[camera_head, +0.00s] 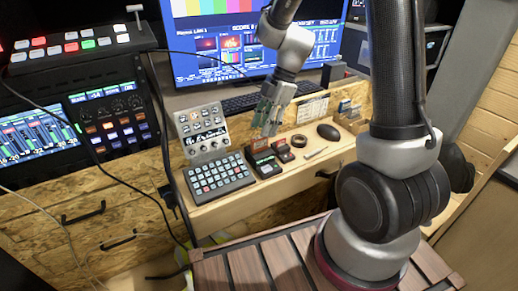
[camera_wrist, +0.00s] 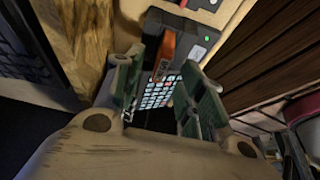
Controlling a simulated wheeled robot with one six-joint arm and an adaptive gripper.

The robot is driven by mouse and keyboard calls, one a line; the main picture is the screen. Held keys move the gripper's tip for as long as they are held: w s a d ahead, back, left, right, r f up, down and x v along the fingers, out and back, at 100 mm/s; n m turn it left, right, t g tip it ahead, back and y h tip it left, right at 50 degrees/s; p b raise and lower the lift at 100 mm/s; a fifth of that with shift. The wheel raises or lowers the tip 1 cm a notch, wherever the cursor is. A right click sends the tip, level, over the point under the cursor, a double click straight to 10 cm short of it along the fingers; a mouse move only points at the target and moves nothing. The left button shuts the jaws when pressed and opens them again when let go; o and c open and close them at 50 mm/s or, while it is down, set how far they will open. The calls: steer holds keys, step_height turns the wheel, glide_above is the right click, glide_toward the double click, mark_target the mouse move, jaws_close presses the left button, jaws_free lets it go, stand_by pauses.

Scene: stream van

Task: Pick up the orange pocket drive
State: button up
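The orange pocket drive (camera_wrist: 166,52) shows in the wrist view as a narrow orange piece between my two fingers. It appears to stand at a small black device (camera_wrist: 190,30); whether it is seated in it I cannot tell. In the head view the drive (camera_head: 260,145) is a small orange-red patch just below my fingertips, partly hidden. My gripper (camera_head: 267,127) points down over the wooden shelf. Its green-padded fingers are apart, on either side of the drive, with a visible gap around it.
A keypad (camera_head: 218,178) lies left of the black device with a green screen (camera_head: 264,164). A small dark box (camera_head: 284,151), a tape roll (camera_head: 299,141) and a mouse (camera_head: 328,132) are to the right. An upright control panel (camera_head: 203,132) and a monitor (camera_head: 250,40) stand behind.

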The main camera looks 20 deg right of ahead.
mark_target(260, 137)
steer(key=x, duration=0.5)
steer(key=shift+s+a, duration=0.15)
steer(key=shift+s, duration=0.1)
jaws_close()
